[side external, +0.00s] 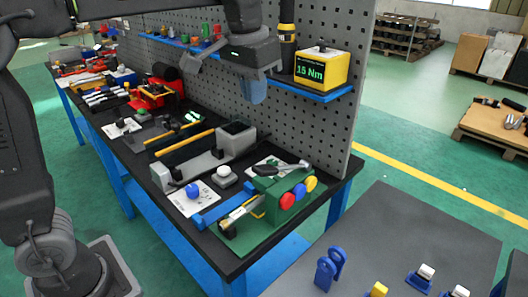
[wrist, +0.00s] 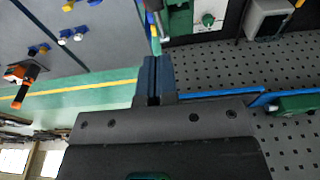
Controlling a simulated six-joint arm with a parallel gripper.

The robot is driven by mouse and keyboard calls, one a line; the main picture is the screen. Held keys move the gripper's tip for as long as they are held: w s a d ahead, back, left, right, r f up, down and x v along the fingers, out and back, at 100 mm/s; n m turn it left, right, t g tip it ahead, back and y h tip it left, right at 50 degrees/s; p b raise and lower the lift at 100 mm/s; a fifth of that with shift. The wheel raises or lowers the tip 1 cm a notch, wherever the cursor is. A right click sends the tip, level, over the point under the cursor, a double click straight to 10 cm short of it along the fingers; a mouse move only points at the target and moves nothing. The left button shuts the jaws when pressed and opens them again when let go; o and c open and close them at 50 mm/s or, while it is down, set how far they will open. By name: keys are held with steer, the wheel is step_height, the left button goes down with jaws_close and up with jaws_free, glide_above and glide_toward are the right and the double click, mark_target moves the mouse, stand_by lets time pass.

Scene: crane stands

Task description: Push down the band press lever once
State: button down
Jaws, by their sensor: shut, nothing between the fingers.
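My gripper (side external: 253,92) is shut and empty, with blue fingers pointing down. It hangs in the air in front of the pegboard, above the right part of the bench. The fingers also show together in the wrist view (wrist: 154,75). A green fixture (side external: 265,185) with blue, red and yellow discs stands at the bench's near right end, below and apart from my gripper. A metal bar with a dark end (side external: 240,215) lies low beside it; I cannot tell for sure which part is the press lever.
The grey pegboard (side external: 355,115) stands behind the bench, with a blue shelf (side external: 318,94) bearing a yellow 15 Nm unit (side external: 322,68) right of my gripper. A blue knob (side external: 192,190) and a grey box device (side external: 236,140) stand left of the fixture. A grey table (side external: 420,230) is at front right.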

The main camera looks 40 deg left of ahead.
steer(key=shift+w+d, duration=0.3)
steer(key=shift+w, duration=0.2)
steer(key=shift+w+d, duration=0.25)
steer(key=shift+w, duration=0.25)
glide_toward(265, 166)
steer(key=f, duration=0.2)
steer(key=w+f, duration=0.1)
steer(key=f, duration=0.2)
steer(key=shift+w+d, duration=0.1)
steer(key=shift+w, duration=0.05)
steer(key=shift+s+f, duration=0.2)
steer(key=shift+f, duration=0.35)
